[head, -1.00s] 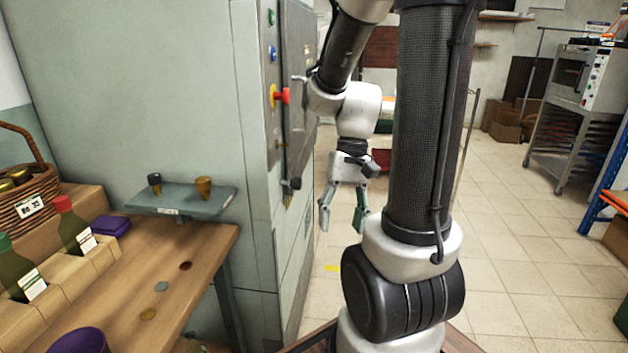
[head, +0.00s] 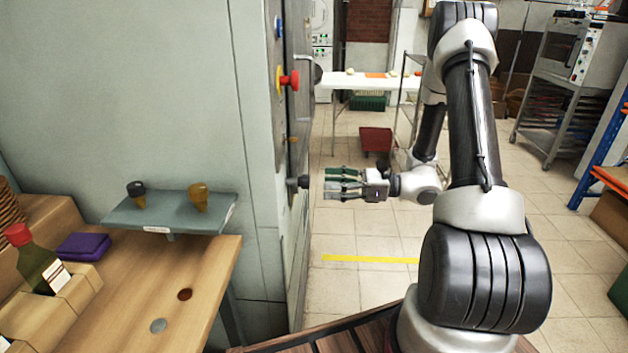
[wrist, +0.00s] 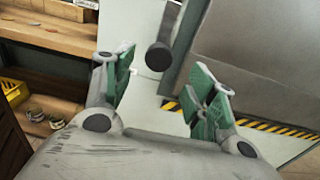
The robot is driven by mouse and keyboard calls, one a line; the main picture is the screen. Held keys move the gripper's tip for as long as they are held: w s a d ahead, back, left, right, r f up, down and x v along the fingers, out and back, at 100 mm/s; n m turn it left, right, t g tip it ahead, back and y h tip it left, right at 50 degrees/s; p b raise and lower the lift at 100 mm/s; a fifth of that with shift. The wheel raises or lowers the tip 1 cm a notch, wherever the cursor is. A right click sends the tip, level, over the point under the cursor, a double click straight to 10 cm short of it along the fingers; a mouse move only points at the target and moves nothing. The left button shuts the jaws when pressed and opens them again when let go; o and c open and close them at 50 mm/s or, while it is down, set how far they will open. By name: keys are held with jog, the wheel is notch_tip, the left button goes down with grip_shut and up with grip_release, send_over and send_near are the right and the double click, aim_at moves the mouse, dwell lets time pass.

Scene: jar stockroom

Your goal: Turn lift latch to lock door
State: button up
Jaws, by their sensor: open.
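The latch (head: 298,183) is a dark handle with a rounded end on the narrow front of the tall grey cabinet (head: 180,90). It also shows in the wrist view (wrist: 158,56), ahead of and between my fingers. My gripper (head: 328,181) is open and empty, lying level just right of the latch in the head view, with its green-padded fingers pointing at it. A small gap seems to separate the fingertips from the handle. In the wrist view my gripper (wrist: 165,85) has its fingers spread wide. The door face is seen nearly edge-on in the head view.
A red knob (head: 290,80) sticks out above the latch. A wooden bench (head: 205,275) and a small grey shelf (head: 165,213) with two stoppers stand left of the cabinet. The tiled floor right of the cabinet is open, with a yellow stripe (head: 370,260).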

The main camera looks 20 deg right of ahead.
aim_at(306, 183)
jog(key=x, duration=0.7)
jog(key=shift+a, duration=0.15)
grip_shut()
